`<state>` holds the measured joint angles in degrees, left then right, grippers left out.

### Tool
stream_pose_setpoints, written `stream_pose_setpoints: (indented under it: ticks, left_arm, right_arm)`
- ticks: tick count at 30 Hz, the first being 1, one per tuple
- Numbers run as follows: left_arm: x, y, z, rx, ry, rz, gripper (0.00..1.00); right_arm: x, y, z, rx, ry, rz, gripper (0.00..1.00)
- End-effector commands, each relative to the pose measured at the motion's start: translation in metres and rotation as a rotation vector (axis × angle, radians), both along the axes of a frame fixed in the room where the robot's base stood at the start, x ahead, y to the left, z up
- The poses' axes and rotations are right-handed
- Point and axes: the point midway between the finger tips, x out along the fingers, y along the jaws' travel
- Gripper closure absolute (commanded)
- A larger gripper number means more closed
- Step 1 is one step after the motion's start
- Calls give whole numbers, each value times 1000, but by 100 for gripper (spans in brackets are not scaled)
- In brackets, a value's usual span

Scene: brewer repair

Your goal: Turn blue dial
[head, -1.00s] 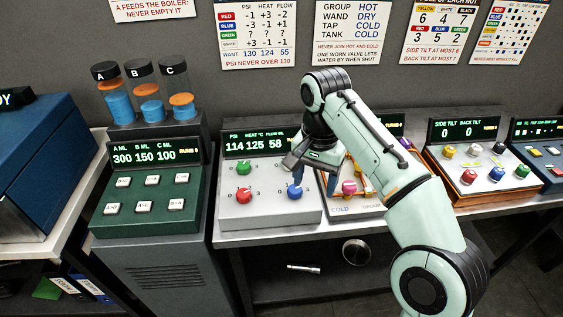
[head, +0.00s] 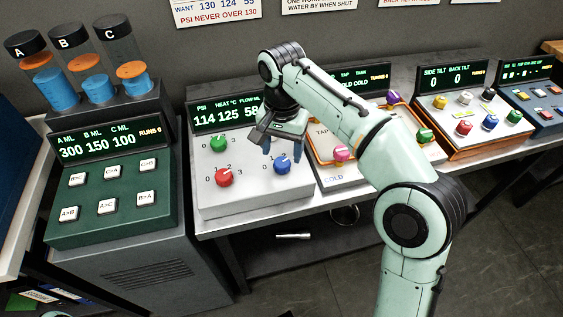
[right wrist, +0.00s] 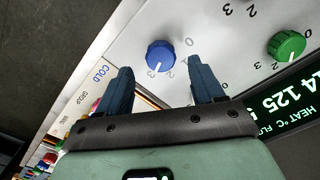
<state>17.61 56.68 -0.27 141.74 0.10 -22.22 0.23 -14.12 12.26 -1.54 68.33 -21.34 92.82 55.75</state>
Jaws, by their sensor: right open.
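The blue dial (head: 282,166) sits at the front right of the white panel (head: 250,200), beside a red dial (head: 223,177) and below and right of a green dial (head: 218,144). My right gripper (head: 281,152) is over the panel's right side with its dark fingers close to the blue dial. In the right wrist view, the blue dial (right wrist: 160,54) shows just beyond the gap between the open fingers (right wrist: 160,75), and nothing is held. The dial's pale mark is too small to read surely. My left gripper is not in view.
The panel's display (head: 222,117) reads 114 and 125, with the rest partly hidden by my right arm. A green button box (head: 112,220) with tubes stands at left. A panel with a pink knob (head: 341,153) stands close at right, and an orange-edged one (head: 464,110) beyond.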

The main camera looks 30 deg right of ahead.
Motion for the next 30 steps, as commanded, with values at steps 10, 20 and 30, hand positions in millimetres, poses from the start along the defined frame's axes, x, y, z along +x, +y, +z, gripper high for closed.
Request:
stream_pose_setpoints:
  ticks: [10, 20, 30]
  left_arm:
    - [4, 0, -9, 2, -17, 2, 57]
    - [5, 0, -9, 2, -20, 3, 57]
    - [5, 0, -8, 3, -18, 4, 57]
  right_arm:
    - [0, 0, -37, 1, -1, 0, 33]
    - [0, 0, -38, 1, -1, 0, 46]
    - [0, 0, -38, 1, -1, 6, 89]
